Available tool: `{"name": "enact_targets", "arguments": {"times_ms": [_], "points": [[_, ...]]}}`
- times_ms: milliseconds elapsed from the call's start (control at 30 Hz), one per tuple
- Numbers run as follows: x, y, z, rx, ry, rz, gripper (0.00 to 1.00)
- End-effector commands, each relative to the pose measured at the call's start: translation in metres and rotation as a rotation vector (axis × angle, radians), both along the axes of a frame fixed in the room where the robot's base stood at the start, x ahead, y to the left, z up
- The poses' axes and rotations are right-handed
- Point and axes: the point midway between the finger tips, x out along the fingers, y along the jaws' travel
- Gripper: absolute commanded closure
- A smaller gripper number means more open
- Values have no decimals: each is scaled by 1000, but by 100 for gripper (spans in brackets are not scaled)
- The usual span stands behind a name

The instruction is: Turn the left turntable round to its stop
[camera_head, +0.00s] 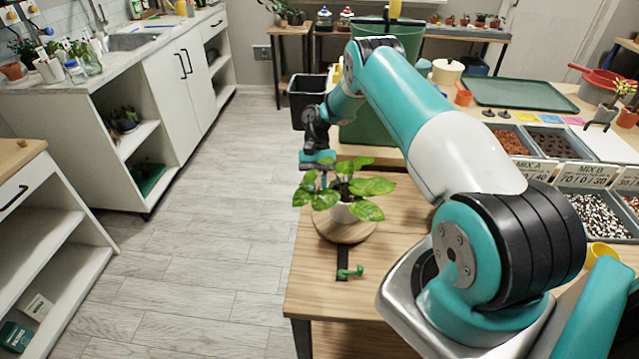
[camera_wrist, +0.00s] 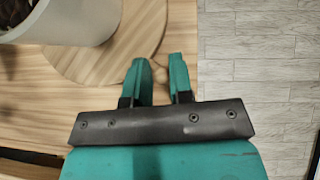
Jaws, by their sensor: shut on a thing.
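The left turntable (camera_head: 343,230) is a round wooden disc near the left edge of the wooden table; its pale disc also shows in the wrist view (camera_wrist: 92,68). A leafy green plant (camera_head: 368,188) in a white pot (camera_head: 343,213) stands on it. My gripper (camera_head: 318,178) is at the turntable's far side, its tips partly hidden by leaves. In the wrist view its two teal fingers (camera_wrist: 162,68) are close together at the disc's edge. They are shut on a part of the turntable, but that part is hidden.
A green bin (camera_head: 372,133) stands behind. Soil trays (camera_head: 552,143) and a green tray (camera_head: 520,94) are at the right. The floor (camera_head: 205,215) left of the table is clear.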

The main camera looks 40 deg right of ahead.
Motion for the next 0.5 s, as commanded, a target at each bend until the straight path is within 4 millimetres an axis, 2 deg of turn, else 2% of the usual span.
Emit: {"name": "enact_targets", "arguments": {"times_ms": [33, 467, 500], "points": [[-5, 3, -5, 3, 18, -3, 100], [-5, 3, -6, 3, 17, -4, 100], [-5, 3, -6, 3, 17, -4, 77]]}}
